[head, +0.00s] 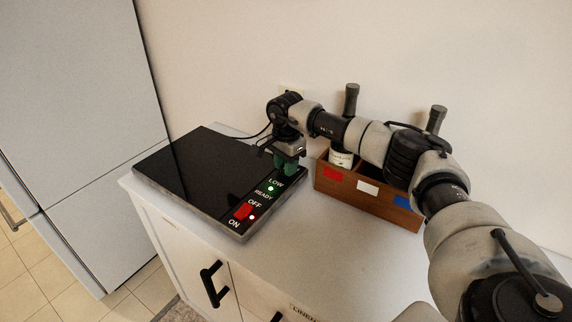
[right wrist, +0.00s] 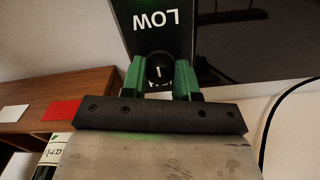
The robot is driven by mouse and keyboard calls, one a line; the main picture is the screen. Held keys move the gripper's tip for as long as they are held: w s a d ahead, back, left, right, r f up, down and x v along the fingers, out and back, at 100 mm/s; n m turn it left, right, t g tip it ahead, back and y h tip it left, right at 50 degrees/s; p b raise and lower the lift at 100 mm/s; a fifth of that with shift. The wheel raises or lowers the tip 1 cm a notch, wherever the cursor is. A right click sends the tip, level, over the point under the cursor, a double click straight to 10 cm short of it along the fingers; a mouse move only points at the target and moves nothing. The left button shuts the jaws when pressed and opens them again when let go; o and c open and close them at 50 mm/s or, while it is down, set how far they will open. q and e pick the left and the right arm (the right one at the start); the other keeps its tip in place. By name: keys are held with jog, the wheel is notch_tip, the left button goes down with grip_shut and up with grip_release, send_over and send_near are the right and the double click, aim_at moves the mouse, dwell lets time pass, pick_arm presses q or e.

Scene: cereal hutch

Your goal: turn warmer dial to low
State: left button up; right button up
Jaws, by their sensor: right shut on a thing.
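The warmer (head: 190,170) is a flat black plate on the white counter, with a label strip along its right side reading LOW, READY, OFF and ON. A green light glows by READY and a red light glows by the red switch (head: 243,211). The dial (right wrist: 159,70) is a round black knob with a pale mark, just past the LOW label in the right wrist view. My right gripper (head: 287,167) is at the strip's far end, its green fingers shut on the dial from both sides; it also shows in the right wrist view (right wrist: 160,80). My left gripper is out of view.
A wooden box (head: 367,198) with red, white and blue tags stands right of the warmer, holding bottles (head: 351,100). A black cable (head: 255,135) runs behind the warmer. A tall grey cabinet (head: 75,90) stands left. The front counter (head: 290,255) is clear.

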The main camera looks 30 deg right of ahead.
jog(key=o, duration=0.9)
notch_tip(320, 180, up, 11)
dwell(0.4)
